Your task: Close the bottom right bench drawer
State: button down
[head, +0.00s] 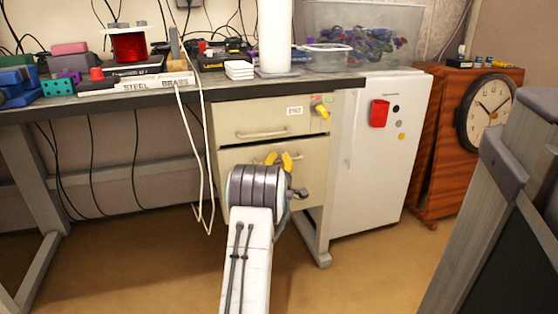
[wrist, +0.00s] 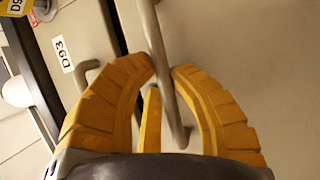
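The cream lower drawer (head: 308,170) is below the upper drawer (head: 235,115) in the unit under the bench's right end. A dark gap runs along its top edge. How far it stands out is hard to tell, and my arm hides much of its front. My gripper (head: 279,158), with yellow fingers, is at its front. In the wrist view, the lower drawer's grey bar handle (wrist: 158,40) passes between the curved fingertips (wrist: 164,68), which close in on both sides of it. The upper drawer's handle (head: 262,134) and its D93 label (wrist: 63,54) are clear of the fingers.
A white cabinet (head: 375,150) stands right of the drawers, with a bench leg (head: 315,235) in front. A white cable (head: 190,140) hangs to the left. A grey-framed object (head: 470,220) stands at the near right. Brown floor is free around my arm.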

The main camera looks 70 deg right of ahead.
jog(key=shift+w+f, duration=0.15)
jog(key=c, duration=1.1)
grip_release()
jog(key=shift+a, duration=0.1)
jog(key=v, duration=1.1)
jog(key=shift+a, duration=0.4)
